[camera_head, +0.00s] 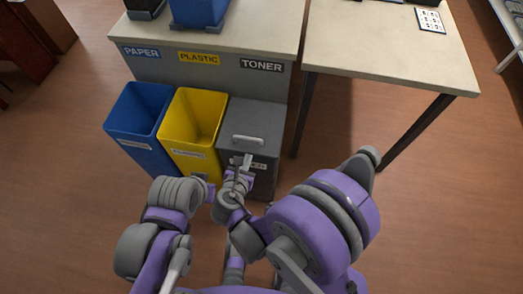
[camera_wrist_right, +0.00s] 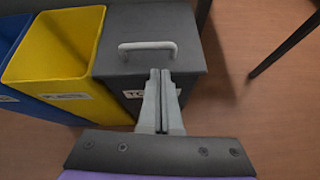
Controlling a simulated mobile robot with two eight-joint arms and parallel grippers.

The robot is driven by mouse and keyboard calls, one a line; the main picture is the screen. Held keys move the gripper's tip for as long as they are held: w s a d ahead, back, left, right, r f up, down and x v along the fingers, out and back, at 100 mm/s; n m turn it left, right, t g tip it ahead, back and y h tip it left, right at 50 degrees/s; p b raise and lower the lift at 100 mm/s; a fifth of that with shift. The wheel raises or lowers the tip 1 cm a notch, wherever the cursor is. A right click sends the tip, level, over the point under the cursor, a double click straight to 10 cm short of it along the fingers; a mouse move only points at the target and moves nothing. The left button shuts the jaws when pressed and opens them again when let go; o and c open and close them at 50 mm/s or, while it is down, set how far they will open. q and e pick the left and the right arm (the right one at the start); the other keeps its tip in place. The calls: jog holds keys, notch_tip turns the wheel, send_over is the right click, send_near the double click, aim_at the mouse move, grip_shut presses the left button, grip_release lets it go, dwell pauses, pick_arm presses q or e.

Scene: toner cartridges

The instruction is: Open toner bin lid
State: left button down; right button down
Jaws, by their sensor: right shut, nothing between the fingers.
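The toner bin (camera_head: 262,118) is a dark grey box at the right end of the bin row, below the TONER sign. Its lid (camera_wrist_right: 150,20) lies flat and closed, with a light grey bar handle (camera_head: 248,140) on top. The handle also shows in the right wrist view (camera_wrist_right: 147,46). My right gripper (camera_head: 247,159) is shut and empty. In the right wrist view its fingertips (camera_wrist_right: 160,73) appear just below the handle's right end, over the lid's front edge. Whether they touch the lid I cannot tell. The fingers partly cover the bin's front label. My left gripper's fingers do not show.
An open yellow bin (camera_head: 193,118) stands directly left of the toner bin, and an open blue bin (camera_head: 138,112) beyond it. A counter (camera_head: 230,30) stands behind them. A table (camera_head: 385,50) with dark legs is at the right. Floor (camera_head: 415,190) at the right is clear.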

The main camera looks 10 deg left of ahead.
aim_at(250, 150)
jog(key=shift+n, duration=0.7)
jog(key=x, duration=0.3)
jog(key=a+x, duration=0.1)
jog(key=x, duration=0.2)
jog(key=b+x, duration=0.1)
jog(key=x, duration=0.3)
jog(key=shift+s+a+f, duration=0.15)
jog(key=shift+s+f, duration=0.05)
jog(key=shift+f, duration=0.2)
jog(key=shift+r, duration=0.1)
